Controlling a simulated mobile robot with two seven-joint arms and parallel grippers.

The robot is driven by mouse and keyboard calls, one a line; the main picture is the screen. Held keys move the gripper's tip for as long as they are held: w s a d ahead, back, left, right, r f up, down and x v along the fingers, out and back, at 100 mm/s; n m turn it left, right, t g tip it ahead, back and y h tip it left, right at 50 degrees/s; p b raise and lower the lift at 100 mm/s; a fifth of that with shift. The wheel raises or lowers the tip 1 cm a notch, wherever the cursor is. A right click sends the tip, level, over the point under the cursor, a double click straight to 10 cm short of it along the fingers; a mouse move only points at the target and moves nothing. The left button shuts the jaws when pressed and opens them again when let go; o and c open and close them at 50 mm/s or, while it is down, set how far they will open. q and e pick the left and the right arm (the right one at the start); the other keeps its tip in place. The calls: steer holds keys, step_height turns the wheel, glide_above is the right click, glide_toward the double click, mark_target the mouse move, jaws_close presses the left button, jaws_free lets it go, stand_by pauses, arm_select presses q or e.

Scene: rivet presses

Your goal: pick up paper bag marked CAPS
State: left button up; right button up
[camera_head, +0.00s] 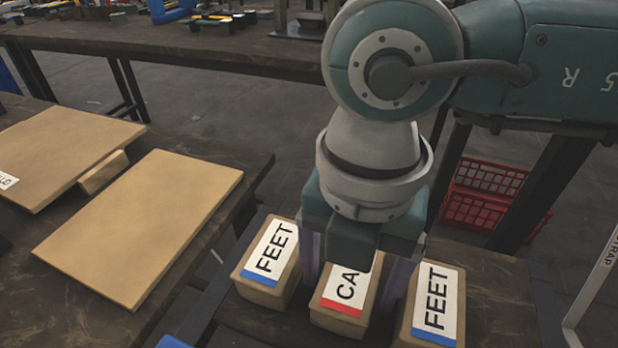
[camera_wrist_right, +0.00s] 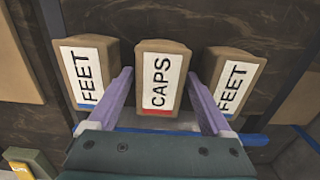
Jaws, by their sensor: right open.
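The paper bag marked CAPS (camera_head: 340,303) is a tan block with a white label and a red stripe. It stands in the middle of a row on the dark table, partly hidden by my gripper in the head view. In the right wrist view the CAPS bag (camera_wrist_right: 160,82) shows whole. My right gripper (camera_head: 352,278) is open over it, with one pale purple finger on each side. In the wrist view the right gripper's fingers (camera_wrist_right: 160,92) flank the bag, with a gap visible on each side. My left gripper is not in view.
A bag marked FEET with a blue stripe (camera_head: 268,255) stands left of the CAPS bag, another FEET bag (camera_head: 436,305) right of it, both close to the fingers. Flat tan boards (camera_head: 150,220) lie on the left table. Red crates (camera_head: 485,190) stand behind.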

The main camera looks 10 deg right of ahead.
steer(key=c, duration=1.3)
steer(key=shift+r, duration=0.15)
